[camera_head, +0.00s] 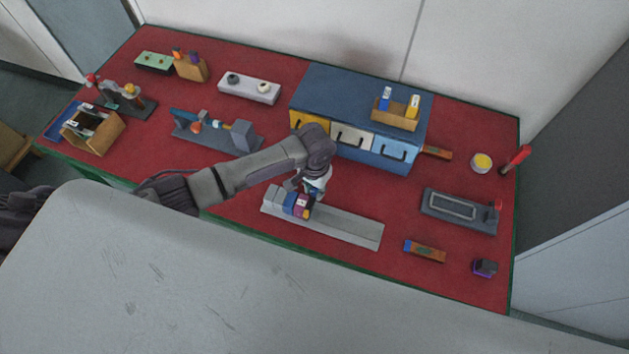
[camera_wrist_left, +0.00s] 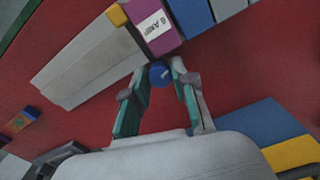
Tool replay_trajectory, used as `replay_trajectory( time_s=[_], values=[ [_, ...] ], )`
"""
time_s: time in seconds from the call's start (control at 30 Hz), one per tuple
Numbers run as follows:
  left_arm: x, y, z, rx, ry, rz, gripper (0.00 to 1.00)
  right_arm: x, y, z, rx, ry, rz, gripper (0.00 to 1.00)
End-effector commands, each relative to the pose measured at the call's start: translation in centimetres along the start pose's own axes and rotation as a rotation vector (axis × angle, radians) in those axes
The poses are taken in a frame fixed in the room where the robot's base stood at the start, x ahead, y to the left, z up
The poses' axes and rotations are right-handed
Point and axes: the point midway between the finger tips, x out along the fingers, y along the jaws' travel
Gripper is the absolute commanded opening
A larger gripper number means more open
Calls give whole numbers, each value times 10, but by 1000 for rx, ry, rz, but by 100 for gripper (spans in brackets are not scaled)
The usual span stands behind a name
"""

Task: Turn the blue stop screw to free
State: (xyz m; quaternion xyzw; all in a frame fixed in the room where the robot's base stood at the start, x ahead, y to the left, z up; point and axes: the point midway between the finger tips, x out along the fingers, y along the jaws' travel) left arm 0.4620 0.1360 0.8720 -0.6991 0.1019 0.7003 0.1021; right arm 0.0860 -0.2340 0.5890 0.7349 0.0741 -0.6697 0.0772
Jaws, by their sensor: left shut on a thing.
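The blue stop screw (camera_wrist_left: 159,74) shows as a round knob with a light mark on top in the left wrist view. My left gripper (camera_wrist_left: 160,80) has its two fingertips on either side of the knob and is shut on it. In the head view my left gripper (camera_head: 313,190) points down at the back edge of a grey rail (camera_head: 345,226), hiding the screw there. Next to the screw, the rail carries a purple block (camera_wrist_left: 150,24) with a white label, between a yellow piece (camera_wrist_left: 117,15) and a blue block (camera_wrist_left: 192,15). My right gripper is not in view.
A blue cabinet (camera_head: 355,91) with yellow, white and light blue drawers stands behind my gripper. A grey fixture (camera_head: 245,138) lies to the left. A grey framed plate (camera_head: 458,211) and a small wooden block (camera_head: 425,250) lie right. Red tabletop shows between them.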

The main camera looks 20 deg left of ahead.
Motion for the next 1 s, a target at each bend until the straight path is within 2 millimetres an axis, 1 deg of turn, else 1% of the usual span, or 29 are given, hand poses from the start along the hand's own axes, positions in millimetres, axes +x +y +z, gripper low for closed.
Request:
replay_trajectory(
  time_s=[0.03, 0.1, 0.3, 0.5, 0.7, 1.0],
  values=[
    [-5, 1, 1, -43, -2, 2, 0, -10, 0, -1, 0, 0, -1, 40],
    [-4, 1, 0, -103, -1, 3, 0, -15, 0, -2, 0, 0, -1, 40],
    [-2, 1, 0, -253, 1, 2, 0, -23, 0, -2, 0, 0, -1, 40],
    [-1, 0, -1, -356, 3, 2, 0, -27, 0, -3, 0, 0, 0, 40],
    [-1, 0, -2, -412, 4, 1, 0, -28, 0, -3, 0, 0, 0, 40],
    [-1, 0, -2, -431, 5, 1, 0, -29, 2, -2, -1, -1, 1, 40]
  ],
)
